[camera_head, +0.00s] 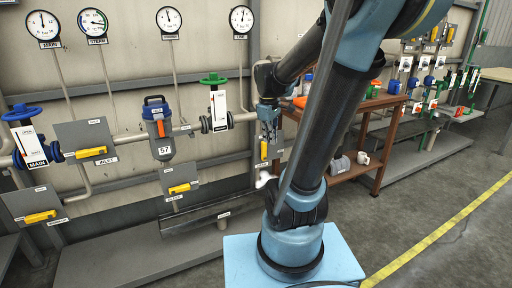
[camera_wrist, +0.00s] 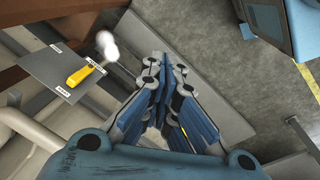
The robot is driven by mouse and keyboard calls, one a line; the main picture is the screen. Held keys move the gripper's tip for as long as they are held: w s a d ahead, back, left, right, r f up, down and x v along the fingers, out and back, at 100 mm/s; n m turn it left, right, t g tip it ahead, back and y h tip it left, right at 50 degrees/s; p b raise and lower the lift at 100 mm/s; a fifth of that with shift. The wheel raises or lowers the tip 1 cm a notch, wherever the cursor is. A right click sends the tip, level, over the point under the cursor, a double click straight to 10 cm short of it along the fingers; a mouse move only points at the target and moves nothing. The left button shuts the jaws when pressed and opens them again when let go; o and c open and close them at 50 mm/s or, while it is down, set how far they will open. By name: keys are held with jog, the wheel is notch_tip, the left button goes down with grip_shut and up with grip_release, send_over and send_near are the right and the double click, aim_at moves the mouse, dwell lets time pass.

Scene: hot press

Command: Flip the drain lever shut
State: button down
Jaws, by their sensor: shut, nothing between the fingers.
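A grey plate (camera_wrist: 48,70) with a yellow lever (camera_wrist: 77,77) shows at the left of the wrist view. It seems to be the plate with a yellow upright lever (camera_head: 264,150) in the head view; its label, too small to read surely, may say drain. A white puff (camera_wrist: 107,45) hangs beside the lever's end, and also shows below the plate in the head view (camera_head: 263,178). My gripper (camera_wrist: 160,65) is shut and empty, to the right of the lever and apart from it. In the head view my gripper (camera_head: 268,118) is just above the lever.
Other yellow levers sit on plates at the left: one (camera_head: 92,152), one (camera_head: 180,188), one (camera_head: 40,216). A grey filter (camera_head: 157,125), a green-handled valve (camera_head: 214,80) and a blue-wheeled valve (camera_head: 24,113) line the pipe. A grey trough (camera_head: 200,212) lies below. A brown shelf (camera_head: 350,105) stands right.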

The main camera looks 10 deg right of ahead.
jog(key=w+a+f+n, duration=0.1)
jog(key=w+n, duration=0.5)
jog(key=w, duration=0.9)
jog(key=n+h, duration=0.1)
jog(key=n, duration=0.5)
send_near(256, 144)
jog(key=s+r, duration=0.1)
jog(key=s, duration=0.1)
jog(key=shift+a+r+g, duration=0.15)
jog(key=shift+a+g, duration=0.2)
jog(key=shift+g, duration=0.05)
jog(key=x, duration=1)
jog(key=shift+d, duration=0.25)
jog(key=shift+a+r, duration=0.1)
jog(key=shift+a, duration=0.05)
